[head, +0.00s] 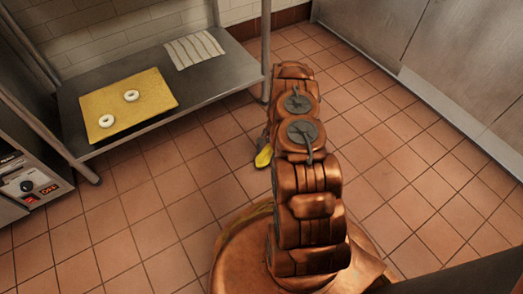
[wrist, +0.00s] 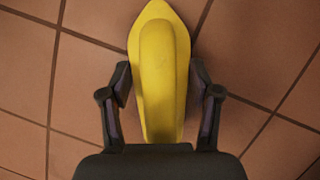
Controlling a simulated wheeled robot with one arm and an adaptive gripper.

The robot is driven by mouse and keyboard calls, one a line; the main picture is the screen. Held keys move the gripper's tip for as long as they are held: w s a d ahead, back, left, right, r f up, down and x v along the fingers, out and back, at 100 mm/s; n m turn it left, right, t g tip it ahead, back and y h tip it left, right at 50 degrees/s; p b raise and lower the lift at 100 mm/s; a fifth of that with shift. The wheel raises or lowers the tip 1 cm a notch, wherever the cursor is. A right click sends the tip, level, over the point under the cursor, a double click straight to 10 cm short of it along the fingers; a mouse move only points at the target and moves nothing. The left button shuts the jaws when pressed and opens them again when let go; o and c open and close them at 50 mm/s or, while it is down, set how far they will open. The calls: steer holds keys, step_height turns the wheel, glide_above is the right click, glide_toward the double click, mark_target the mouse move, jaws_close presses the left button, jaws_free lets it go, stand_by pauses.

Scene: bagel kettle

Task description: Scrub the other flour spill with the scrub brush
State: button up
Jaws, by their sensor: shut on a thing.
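The yellow scrub brush (wrist: 160,60) fills the middle of the wrist view, its pointed end toward the top. My gripper (wrist: 160,85) is shut on it, with one dark finger on each side. In the head view, only a small part of the brush (head: 263,157) shows at the left edge of my arm, low over or on the tiled floor; I cannot tell if it touches. My arm hides the rest of it and most of the gripper. No flour spill can be made out in either view.
A steel table (head: 215,87) stands at the upper left, with bagels on a yellow board (head: 155,95) and a striped cloth (head: 190,55). A machine with a knob (head: 28,187) is at the left edge. Steel cabinets (head: 440,50) line the right. Tiled floor (head: 140,215) between them is open.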

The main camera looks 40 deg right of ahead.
mark_target(257, 160)
steer(key=shift+s+d, duration=0.15)
steer(key=shift+d, duration=1.65)
steer(key=shift+s+d, duration=0.1)
steer(key=shift+d, duration=1.65)
steer(key=shift+r, duration=0.2)
steer(key=shift+a+f, duration=0.15)
steer(key=shift+a, duration=0.1)
steer(key=shift+w+a+p, duration=0.2)
steer(key=shift+a+p, duration=0.55)
steer(key=shift+a, duration=2.15)
steer(key=shift+w+a+p, duration=0.2)
steer(key=shift+a+p, duration=0.55)
steer(key=shift+a, duration=2.1)
steer(key=shift+d+r+p, duration=0.1)
steer(key=shift+r+p, duration=1.85)
steer(key=shift+r, duration=2.05)
